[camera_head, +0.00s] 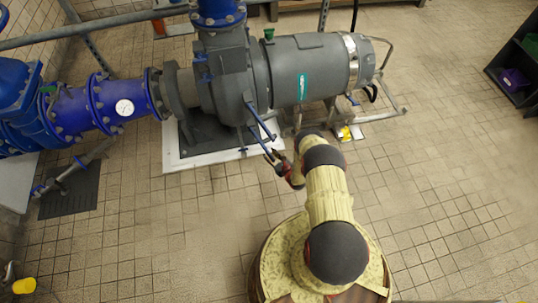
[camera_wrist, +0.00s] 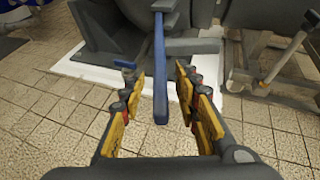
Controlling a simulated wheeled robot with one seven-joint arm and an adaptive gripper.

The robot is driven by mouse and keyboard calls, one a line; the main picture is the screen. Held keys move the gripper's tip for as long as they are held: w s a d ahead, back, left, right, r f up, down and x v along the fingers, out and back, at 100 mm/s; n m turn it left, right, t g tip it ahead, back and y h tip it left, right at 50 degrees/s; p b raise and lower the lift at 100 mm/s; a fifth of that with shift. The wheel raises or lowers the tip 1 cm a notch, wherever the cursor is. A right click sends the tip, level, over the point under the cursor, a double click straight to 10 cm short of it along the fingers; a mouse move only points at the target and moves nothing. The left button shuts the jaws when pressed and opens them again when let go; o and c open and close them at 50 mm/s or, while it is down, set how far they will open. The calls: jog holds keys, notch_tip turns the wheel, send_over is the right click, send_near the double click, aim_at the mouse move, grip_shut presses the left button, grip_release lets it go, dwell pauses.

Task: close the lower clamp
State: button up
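Two blue clamp levers stick out from the front of the grey pump housing (camera_head: 226,85) in the head view, an upper lever (camera_head: 260,121) and a lower lever (camera_head: 260,143). My gripper (camera_head: 275,157) is at the outer end of the lower one. In the wrist view one long blue lever (camera_wrist: 160,82) reaches down between the two yellow fingers of my gripper (camera_wrist: 158,96). The fingers are open, with a gap on each side of the lever. A small blue piece (camera_wrist: 125,65) shows beyond the left finger. Which clamp it belongs to is unclear.
The pump stands on a white-edged plinth (camera_head: 180,163) on the tiled floor. A blue pipe (camera_head: 105,103) with a gauge joins it at left. A grey motor (camera_head: 308,68) and metal frame (camera_head: 390,112) extend right. A yellow item (camera_head: 344,133) lies near the frame.

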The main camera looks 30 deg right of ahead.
jog(key=shift+x, duration=0.85)
jog(key=shift+c, duration=1.3)
grip_shut()
